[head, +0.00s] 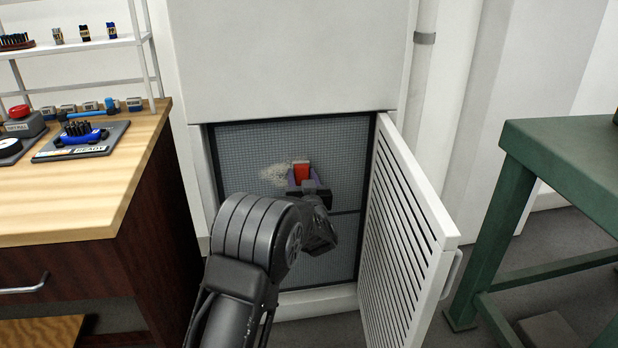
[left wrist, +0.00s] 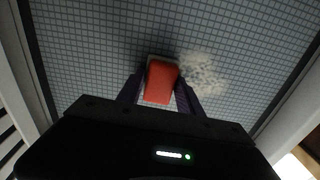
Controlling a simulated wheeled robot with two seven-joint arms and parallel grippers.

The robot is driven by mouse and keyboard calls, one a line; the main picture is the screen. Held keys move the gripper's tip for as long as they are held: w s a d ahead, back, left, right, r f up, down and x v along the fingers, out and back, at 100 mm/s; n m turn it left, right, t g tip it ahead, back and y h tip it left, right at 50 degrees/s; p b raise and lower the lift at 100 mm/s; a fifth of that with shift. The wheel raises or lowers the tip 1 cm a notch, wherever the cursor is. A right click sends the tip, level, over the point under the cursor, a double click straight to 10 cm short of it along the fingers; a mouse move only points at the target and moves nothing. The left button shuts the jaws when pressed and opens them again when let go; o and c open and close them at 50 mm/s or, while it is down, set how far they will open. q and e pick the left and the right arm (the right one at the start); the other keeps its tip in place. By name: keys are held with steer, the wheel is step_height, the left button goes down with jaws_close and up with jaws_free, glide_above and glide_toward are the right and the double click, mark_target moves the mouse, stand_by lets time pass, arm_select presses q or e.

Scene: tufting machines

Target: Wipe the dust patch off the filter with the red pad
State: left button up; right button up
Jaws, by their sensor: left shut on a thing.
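The red pad (head: 301,172) is held between the fingers of my left gripper (head: 308,186), in front of the grey mesh filter (head: 340,150). The pad also shows in the left wrist view (left wrist: 161,82), between the two dark fingers (left wrist: 160,95). A pale, speckled dust patch (head: 274,174) lies on the filter just left of the pad in the head view. In the left wrist view the dust patch (left wrist: 203,75) is just right of the pad. I cannot tell whether the pad touches the filter. My right gripper is not in view.
A white louvred door (head: 408,235) stands open right of the filter opening. A green metal table (head: 560,160) is at the right. A wooden bench (head: 90,195) at the left holds a blue brush (head: 82,134) on a tray. A white shelf (head: 75,48) stands behind it.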

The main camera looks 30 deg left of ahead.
mark_target(258, 173)
arm_select(q)
steer(key=shift+s+a+r, duration=0.1)
steer(key=shift+s+a, duration=0.15)
steer(key=shift+a, duration=0.35)
steer(key=shift+s+a+b, duration=0.3)
steer(key=shift+s+a, duration=0.85)
steer(key=shift+a, duration=0.25)
steer(key=shift+s+a+b, duration=0.3)
steer(key=shift+s+a, duration=0.75)
steer(key=shift+a, duration=0.1)
steer(key=shift+s+a+b, duration=0.25)
steer(key=shift+s+a, duration=0.2)
steer(key=shift+a, duration=0.25)
steer(key=shift+s+a+b, duration=0.2)
steer(key=shift+s+a, duration=0.25)
steer(key=shift+a, duration=0.25)
steer(key=shift+s+a, duration=0.1)
